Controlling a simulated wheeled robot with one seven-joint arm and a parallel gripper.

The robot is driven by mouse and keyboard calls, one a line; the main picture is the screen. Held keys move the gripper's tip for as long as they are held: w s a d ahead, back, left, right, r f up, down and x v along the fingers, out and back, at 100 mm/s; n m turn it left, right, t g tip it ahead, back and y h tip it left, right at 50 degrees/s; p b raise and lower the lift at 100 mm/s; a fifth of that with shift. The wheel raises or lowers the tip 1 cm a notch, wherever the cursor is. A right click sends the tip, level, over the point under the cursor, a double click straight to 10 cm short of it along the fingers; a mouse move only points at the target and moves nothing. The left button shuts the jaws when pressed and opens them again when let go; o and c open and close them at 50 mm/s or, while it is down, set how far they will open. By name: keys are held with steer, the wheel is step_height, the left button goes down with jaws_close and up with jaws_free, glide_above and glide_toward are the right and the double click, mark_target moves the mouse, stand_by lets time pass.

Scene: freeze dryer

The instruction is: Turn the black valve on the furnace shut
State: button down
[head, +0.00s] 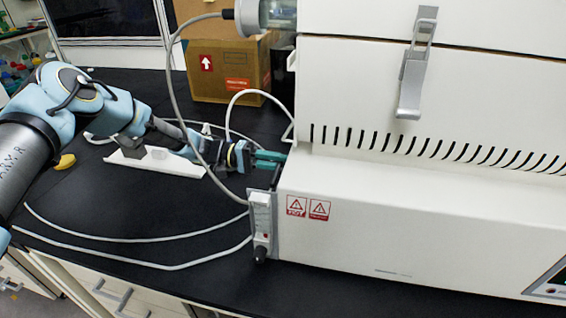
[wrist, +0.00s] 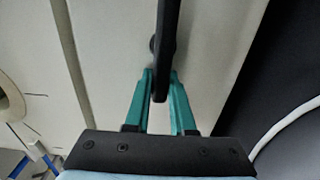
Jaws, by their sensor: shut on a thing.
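The furnace (head: 420,225) is a large off-white box with vent slots and a latch, filling the right of the head view. My gripper (head: 272,156) reaches its left side, with the teal fingertips close to the furnace wall. In the wrist view the black valve (wrist: 168,45) is a long dark lever in front of the off-white furnace panel (wrist: 110,50). Its lower end lies between the teal fingers of my gripper (wrist: 160,85), which are shut on it. A dark round part shows just left of the lever.
A flow meter (head: 262,215) with a black knob (head: 260,254) is on the furnace's front left corner. Pale hoses (head: 130,240) curve over the black bench. A cardboard box (head: 222,75) stands behind. A white stand (head: 155,161) lies under my arm.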

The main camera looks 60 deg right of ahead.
steer(key=shift+f+b, duration=0.15)
steer(key=shift+b, duration=0.15)
steer(key=n+b, duration=0.1)
steer(key=f+n+b, duration=0.1)
steer(key=n+b, duration=0.1)
steer(key=shift+a+f+b, duration=0.1)
steer(key=shift+f+b, duration=0.05)
steer(key=shift+b, duration=0.15)
steer(key=n, duration=0.1)
steer(key=n+b, duration=0.1)
steer(key=n, duration=0.1)
steer(key=f+n+b, duration=0.1)
steer(key=n, duration=0.1)
steer(key=shift+s+a, duration=0.1)
steer(key=shift+a, duration=0.25)
steer(key=n, duration=0.3)
steer(key=a+n+b, duration=0.1)
steer(key=shift+s+f+n, duration=0.15)
steer(key=shift+f+n, duration=0.15)
steer(key=shift+f, duration=0.1)
steer(key=n, duration=0.1)
steer(key=a+n, duration=0.1)
steer(key=n, duration=0.3)
steer(key=shift+s+a+f, duration=0.2)
steer(key=shift+s+a, duration=0.05)
steer(key=shift+a, duration=0.05)
steer(key=shift+n+p, duration=0.3)
steer(key=c, duration=0.8)
jaws_free()
steer(key=shift+o, duration=0.2)
